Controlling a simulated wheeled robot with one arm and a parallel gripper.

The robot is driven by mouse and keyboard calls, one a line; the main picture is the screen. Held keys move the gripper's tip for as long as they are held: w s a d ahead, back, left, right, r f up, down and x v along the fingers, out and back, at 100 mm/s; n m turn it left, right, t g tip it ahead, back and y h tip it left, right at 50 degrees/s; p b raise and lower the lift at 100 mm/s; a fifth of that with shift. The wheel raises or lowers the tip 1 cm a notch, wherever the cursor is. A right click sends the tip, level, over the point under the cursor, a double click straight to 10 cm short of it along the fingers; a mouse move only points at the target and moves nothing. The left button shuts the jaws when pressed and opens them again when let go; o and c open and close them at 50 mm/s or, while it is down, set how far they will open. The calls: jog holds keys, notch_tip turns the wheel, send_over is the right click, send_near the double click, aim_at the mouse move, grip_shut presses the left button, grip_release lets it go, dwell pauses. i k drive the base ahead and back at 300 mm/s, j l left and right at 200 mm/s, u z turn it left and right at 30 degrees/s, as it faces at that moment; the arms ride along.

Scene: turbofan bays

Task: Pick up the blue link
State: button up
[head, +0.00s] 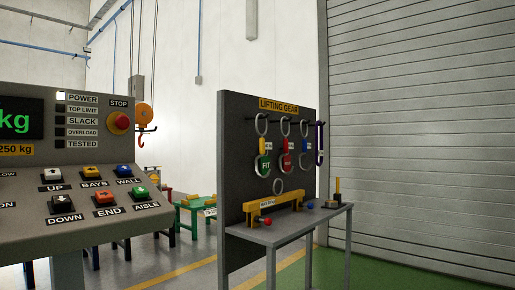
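A dark board labelled LIFTING GEAR (235,170) stands right of centre with several pieces hanging from its rail. Further left hang a red piece (286,160) and a green piece marked FIT (265,163). My gripper is not in view.
A grey shelf table (270,237) in front of the board holds a yellow beam (274,205). A control console (70,190) fills the left foreground. A yellow hoist hook (145,118) hangs behind it. A green table (190,215) stands further back; shuttered wall right.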

aim_at(306, 146)
jog(key=i+l, duration=0.3)
jog(key=l, duration=0.15)
jog(key=i+l, duration=0.35)
jog(key=l, duration=0.15)
jog(key=i+l, duration=0.3)
jog(key=l, duration=0.15)
jog(key=u, duration=0.4)
jog(key=i+l+u, duration=0.25)
jog(key=u, duration=0.2)
jog(key=i+l+u, duration=0.15)
jog(key=l+u, duration=0.3)
jog(key=i+l+u, duration=0.1)
jog(key=l+u, duration=0.35)
